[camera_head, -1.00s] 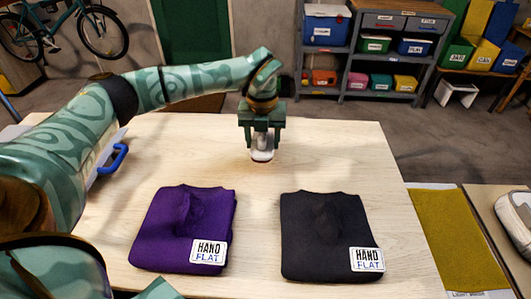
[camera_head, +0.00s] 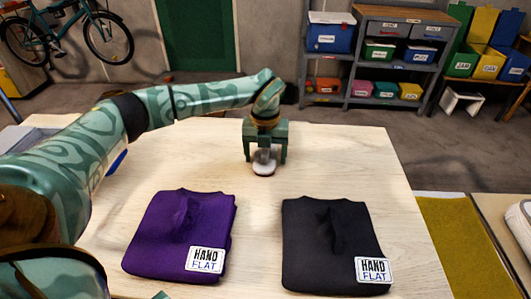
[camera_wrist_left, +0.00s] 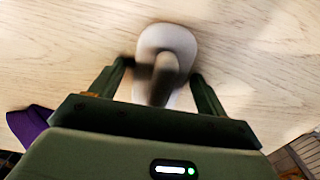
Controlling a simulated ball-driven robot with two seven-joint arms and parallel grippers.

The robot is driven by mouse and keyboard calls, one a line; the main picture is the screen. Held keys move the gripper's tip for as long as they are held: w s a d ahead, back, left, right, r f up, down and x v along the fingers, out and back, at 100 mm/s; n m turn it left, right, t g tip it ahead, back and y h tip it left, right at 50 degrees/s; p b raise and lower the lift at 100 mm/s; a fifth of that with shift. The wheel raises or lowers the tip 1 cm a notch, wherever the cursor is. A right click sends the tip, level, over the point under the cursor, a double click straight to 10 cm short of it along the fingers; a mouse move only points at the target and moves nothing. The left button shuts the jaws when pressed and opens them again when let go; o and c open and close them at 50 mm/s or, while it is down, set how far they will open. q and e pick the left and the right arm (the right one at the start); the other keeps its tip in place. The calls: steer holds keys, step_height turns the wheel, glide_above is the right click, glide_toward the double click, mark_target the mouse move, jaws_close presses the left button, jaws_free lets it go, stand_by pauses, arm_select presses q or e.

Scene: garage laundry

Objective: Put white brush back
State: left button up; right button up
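The white brush (camera_head: 263,168), with a grey handle, is at the middle of the table's far part. In the left wrist view the brush (camera_wrist_left: 168,42) shows a rounded white base, and its blurred handle points toward the camera. My left gripper (camera_head: 266,158) points down over it, with one finger on each side of the handle. In the left wrist view the dark fingertip pads of my left gripper (camera_wrist_left: 163,72) are blurred close to the handle; I cannot tell whether they touch it. Whether the base rests on the wood is also unclear. My right gripper is not in view.
The pale wooden table (camera_head: 255,225) holds a folded purple garment (camera_head: 165,240) and a folded black garment (camera_head: 310,250), both labelled "HAND FLAT". Something with a blue part (camera_head: 117,162) is mostly behind my left arm. A shelf unit (camera_head: 350,70) stands behind. The wood between the garments is clear.

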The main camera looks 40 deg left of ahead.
arm_select(q)
step_height(320, 180, up, 12)
steer(key=p, duration=0.4)
steer(key=shift+r, duration=0.2)
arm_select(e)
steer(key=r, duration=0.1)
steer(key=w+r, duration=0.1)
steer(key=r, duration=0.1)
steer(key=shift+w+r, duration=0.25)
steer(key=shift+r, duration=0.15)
